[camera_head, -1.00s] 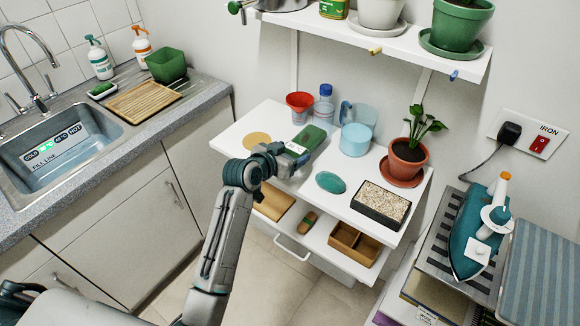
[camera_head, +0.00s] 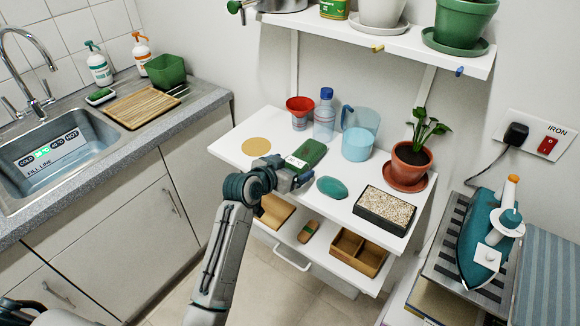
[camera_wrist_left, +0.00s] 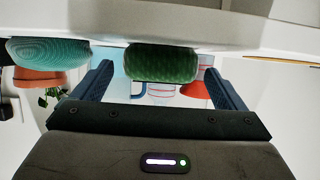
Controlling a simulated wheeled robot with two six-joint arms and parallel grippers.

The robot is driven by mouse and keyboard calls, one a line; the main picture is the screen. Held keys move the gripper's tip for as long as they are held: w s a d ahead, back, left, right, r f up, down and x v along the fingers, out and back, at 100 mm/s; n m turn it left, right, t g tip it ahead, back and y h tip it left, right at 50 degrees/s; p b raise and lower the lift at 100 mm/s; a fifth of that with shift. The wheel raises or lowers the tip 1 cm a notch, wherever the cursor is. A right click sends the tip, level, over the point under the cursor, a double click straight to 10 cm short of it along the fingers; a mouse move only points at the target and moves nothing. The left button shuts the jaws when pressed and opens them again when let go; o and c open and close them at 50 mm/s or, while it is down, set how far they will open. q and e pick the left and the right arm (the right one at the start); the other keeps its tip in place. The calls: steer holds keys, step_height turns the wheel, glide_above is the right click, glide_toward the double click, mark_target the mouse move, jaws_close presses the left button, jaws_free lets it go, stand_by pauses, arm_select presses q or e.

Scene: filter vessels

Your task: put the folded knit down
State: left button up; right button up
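The folded knit (camera_head: 312,153), a dark green bundle, lies on the white tabletop (camera_head: 235,152). My left gripper (camera_head: 297,178) is at its near side, low by the table's front edge. In the left wrist view, which is upside down, the knit (camera_wrist_left: 160,64) rests against the white surface. The fingers (camera_wrist_left: 158,88) stand wide apart, one to each side of the knit, with gaps between. The gripper is open and holds nothing. My right gripper is in neither view.
A teal oval (camera_head: 332,187) lies just right of the knit. Behind stand a red funnel (camera_head: 300,106), a bottle (camera_head: 324,118) and a blue vessel (camera_head: 357,143). A potted plant (camera_head: 410,160) and a gravel tray (camera_head: 385,208) are at right. A tan disc (camera_head: 256,147) lies left.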

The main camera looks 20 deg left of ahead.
arm_select(q)
steer(key=shift+r, duration=0.1)
